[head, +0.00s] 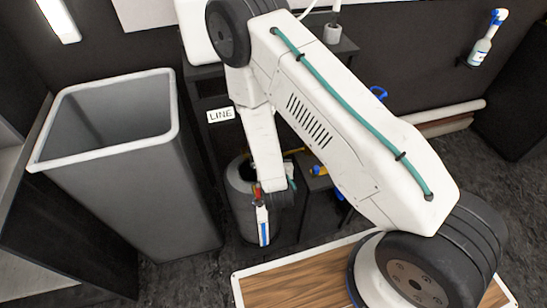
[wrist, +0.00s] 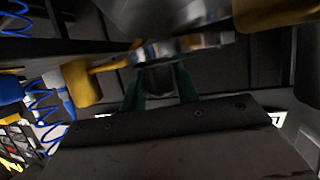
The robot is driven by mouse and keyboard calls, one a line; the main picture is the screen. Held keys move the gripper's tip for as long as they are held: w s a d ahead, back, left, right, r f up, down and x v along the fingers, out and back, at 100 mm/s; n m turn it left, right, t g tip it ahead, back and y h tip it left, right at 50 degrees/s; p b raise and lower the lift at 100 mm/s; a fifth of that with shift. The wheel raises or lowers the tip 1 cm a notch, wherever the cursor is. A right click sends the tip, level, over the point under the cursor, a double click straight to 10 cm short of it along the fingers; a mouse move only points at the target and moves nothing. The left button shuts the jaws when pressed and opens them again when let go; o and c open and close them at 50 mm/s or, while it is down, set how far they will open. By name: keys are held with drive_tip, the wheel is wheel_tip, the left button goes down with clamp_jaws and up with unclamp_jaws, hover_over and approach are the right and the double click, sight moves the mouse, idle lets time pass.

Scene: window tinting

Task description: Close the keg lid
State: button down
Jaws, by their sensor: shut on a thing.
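The keg (head: 238,190) is a dark grey round vessel on the floor, partly hidden behind my arm in the head view. In the wrist view, the green fingers of my gripper (wrist: 160,84) stand on either side of a dark piece and are shut on it. This piece sits right under a shiny curved metal rim (wrist: 185,46) and appears to be part of the keg lid. The lid's full outline and its angle to the keg are hidden. In the head view, my fingertips are hidden behind my wrist.
A tall grey open bin (head: 130,190) stands left of the keg. A yellow-handled tool (wrist: 85,80) and a blue coiled hose (wrist: 45,100) are close on the left in the wrist view. A spray bottle (head: 480,50) is at back right.

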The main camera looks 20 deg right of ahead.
drive_tip(key=shift+s+d+f, duration=0.25)
drive_tip(key=shift+s+d, duration=0.05)
drive_tip(key=shift+s, duration=0.1)
idle(0.5)
drive_tip(key=c, duration=1.2)
unclamp_jaws()
drive_tip(key=shift+r, duration=0.1)
drive_tip(key=shift+c, duration=0.2)
drive_tip(key=shift+w+a+r, duration=0.1)
drive_tip(key=shift+w+a, duration=0.05)
drive_tip(key=shift+a, duration=0.05)
drive_tip(key=shift+v, duration=3.9)
